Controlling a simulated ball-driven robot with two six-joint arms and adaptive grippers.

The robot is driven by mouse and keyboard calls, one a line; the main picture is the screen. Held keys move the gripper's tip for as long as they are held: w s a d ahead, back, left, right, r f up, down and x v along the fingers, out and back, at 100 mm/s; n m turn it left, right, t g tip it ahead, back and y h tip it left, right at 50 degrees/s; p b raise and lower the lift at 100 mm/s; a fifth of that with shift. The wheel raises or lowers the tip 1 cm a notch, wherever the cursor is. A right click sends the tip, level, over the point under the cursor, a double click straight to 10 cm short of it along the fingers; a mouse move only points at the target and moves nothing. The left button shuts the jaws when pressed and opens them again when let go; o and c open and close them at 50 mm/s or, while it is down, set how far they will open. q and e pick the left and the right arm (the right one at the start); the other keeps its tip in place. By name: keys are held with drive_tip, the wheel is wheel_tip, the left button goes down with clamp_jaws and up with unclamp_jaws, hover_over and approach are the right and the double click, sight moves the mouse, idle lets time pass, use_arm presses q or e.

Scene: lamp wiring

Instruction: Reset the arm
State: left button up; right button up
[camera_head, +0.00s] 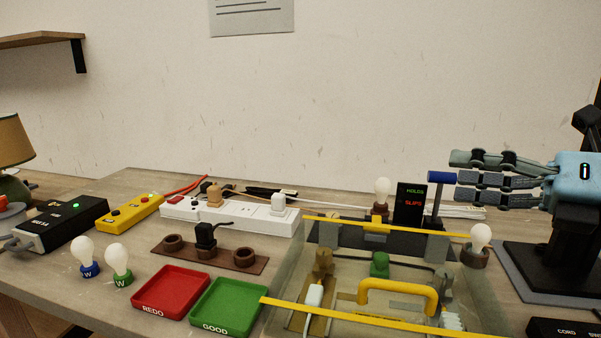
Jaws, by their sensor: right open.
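My right gripper (468,178) reaches in from the right edge, above the right side of the workbench. Its grey jointed fingers point left, spread apart and empty. The blue-topped lever (441,177) stands just left of the fingertips; I cannot tell whether they touch it. The light-blue housing of the right gripper (576,182) shows at the right edge. My left gripper is not clearly in view.
A clear case with a yellow handle (398,290) fills the bench front. Red (171,291) and green (228,305) trays lie to its left, beside loose bulbs (119,259). A white power strip (230,213) lies behind. A black display (411,204) stands near the lever.

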drive_tip(key=d+r+m+t+h, duration=0.25)
drive_tip(key=m+t+h, duration=0.25)
drive_tip(key=m, duration=0.4)
drive_tip(key=d+r+m+t+h, duration=0.1)
drive_tip(key=d+m+t+h, duration=0.35)
drive_tip(key=m, duration=0.45)
drive_tip(key=s+d+f+m+g+h, duration=0.3)
drive_tip(key=d+f+m+g+h, duration=0.15)
drive_tip(key=f+m+h, duration=0.5)
drive_tip(key=s+a+f+m+g+y, duration=0.35)
drive_tip(key=s+f+g, duration=0.25)
drive_tip(key=s+f, duration=0.3)
drive_tip(key=s+a+f+m+g+y, duration=0.2)
drive_tip(key=s+a+f+m+g, duration=0.45)
drive_tip(key=s, duration=0.55)
drive_tip(key=s+d+f+n+g+b, duration=0.1)
drive_tip(key=d+f+g+b, duration=0.2)
drive_tip(key=f, duration=2.6)
drive_tip(key=s+d+f+b, duration=0.2)
drive_tip(key=s+f, duration=1.6)
drive_tip(key=f, duration=0.1)
drive_tip(key=shift+s+d+f, duration=0.2)
drive_tip(key=shift+s+d, duration=0.05)
drive_tip(key=shift+s, duration=0.3)
drive_tip(key=shift+c, duration=0.3)
